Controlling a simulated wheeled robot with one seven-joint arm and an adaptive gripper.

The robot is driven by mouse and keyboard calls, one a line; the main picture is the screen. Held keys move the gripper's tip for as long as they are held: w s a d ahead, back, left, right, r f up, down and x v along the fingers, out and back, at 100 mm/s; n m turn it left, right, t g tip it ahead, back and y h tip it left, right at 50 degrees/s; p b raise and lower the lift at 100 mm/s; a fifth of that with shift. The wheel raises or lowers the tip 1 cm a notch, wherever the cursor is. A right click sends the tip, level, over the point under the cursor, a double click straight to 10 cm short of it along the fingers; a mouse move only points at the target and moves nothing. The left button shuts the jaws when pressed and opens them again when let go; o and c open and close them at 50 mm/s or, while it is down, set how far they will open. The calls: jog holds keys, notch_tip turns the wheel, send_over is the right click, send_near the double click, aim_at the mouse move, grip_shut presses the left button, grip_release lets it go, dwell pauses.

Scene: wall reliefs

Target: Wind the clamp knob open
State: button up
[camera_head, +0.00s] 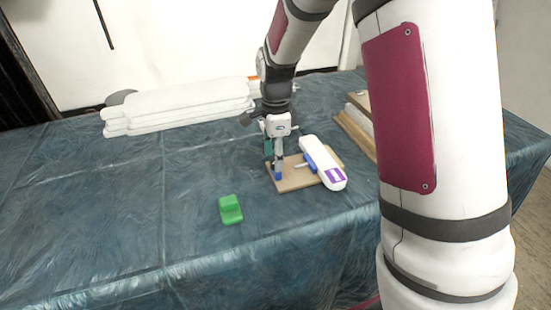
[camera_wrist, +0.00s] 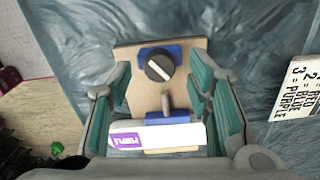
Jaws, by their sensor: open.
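The clamp knob (camera_wrist: 160,67) is a dark round knob with a pale line across its face. It sits at a blue block on a tan board (camera_wrist: 190,95). A grey rod points from it toward a second blue block (camera_wrist: 168,118), beside a white item (camera_wrist: 178,134) with a purple label. In the head view the board (camera_head: 292,186) and the white item (camera_head: 322,160) lie on the table. My gripper (camera_head: 276,165) is over the board's left part, hiding the knob there. In the wrist view my gripper (camera_wrist: 161,73) is open, its fingers on either side of the knob; contact cannot be told.
A green block (camera_head: 230,209) lies on the blue-covered table (camera_head: 130,215), front left of the board. White stacked slabs (camera_head: 180,105) lie at the back left. A wooden-edged stack (camera_head: 356,128) is right of the board. A printed card (camera_wrist: 298,88) shows at right.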

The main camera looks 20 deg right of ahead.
jog(key=shift+f, duration=0.65)
grip_shut()
jog(key=shift+n, duration=0.3)
